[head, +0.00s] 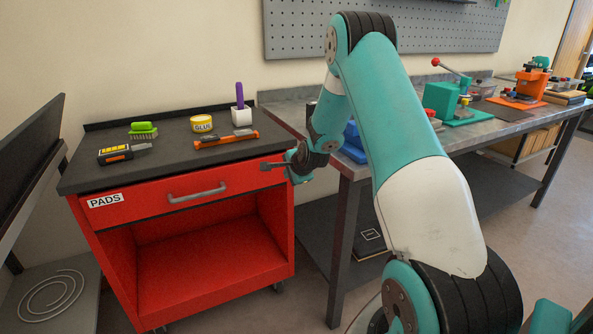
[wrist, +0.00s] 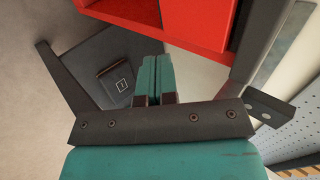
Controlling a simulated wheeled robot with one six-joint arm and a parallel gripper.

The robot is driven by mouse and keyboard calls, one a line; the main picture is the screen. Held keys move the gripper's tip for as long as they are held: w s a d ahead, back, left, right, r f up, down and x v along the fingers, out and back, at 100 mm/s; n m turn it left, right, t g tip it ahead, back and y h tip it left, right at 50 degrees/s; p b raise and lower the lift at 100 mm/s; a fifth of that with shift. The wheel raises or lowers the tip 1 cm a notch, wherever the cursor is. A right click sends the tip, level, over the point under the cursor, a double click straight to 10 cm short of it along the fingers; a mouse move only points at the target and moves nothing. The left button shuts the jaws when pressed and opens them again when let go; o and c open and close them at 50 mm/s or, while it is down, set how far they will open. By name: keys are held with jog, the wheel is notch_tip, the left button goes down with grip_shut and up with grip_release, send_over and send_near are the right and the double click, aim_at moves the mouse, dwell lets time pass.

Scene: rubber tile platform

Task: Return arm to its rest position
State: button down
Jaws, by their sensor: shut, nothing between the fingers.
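My arm is teal with a white section and black joints, and it stands raised and bent in the head view. My gripper (head: 266,166) is in front of the right part of the red cabinet's drawer (head: 140,205), whose label reads PADS. The drawer looks shut, and I cannot tell whether the gripper touches it. In the wrist view my gripper (wrist: 157,62) has its two teal fingers together with nothing between them.
A metal workbench (head: 290,108) stands at right. A dark box (wrist: 116,79) lies on its lower shelf.

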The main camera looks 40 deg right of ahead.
jog(key=shift+v, duration=2.15)
jog(key=shift+w+a, duration=0.1)
jog(key=shift+a, duration=0.1)
jog(key=s+a+r+n+g+y, duration=0.1)
jog(key=s+a+r+n+y, duration=0.25)
jog(key=a, duration=0.55)
jog(key=s+a+r+n+g, duration=0.1)
jog(key=s+a+r+n, duration=0.1)
jog(key=a+r+n, duration=0.5)
jog(key=s+a+n+g+y, duration=0.1)
jog(key=s+a+n+y, duration=0.15)
jog(key=a, duration=0.85)
jog(key=s+a+r+n+g, duration=0.2)
jog(key=s+a+n, duration=0.25)
jog(key=s, duration=0.35)
jog(key=s+a+r+n+g, duration=0.1)
jog(key=s+a+n+g, duration=0.1)
jog(key=s+a+n, duration=0.35)
jog(key=s+a+r+n+g, duration=0.2)
jog(key=s+n, duration=0.4)
jog(key=s, duration=0.4)
notch_tip(320, 180, up, 12)
jog(key=p, duration=1.2)
jog(key=shift+r+m+y+p, duration=0.2)
jog(key=shift+m+y+p, duration=0.1)
jog(key=shift+y+p, duration=0.1)
jog(key=shift+a, duration=0.1)
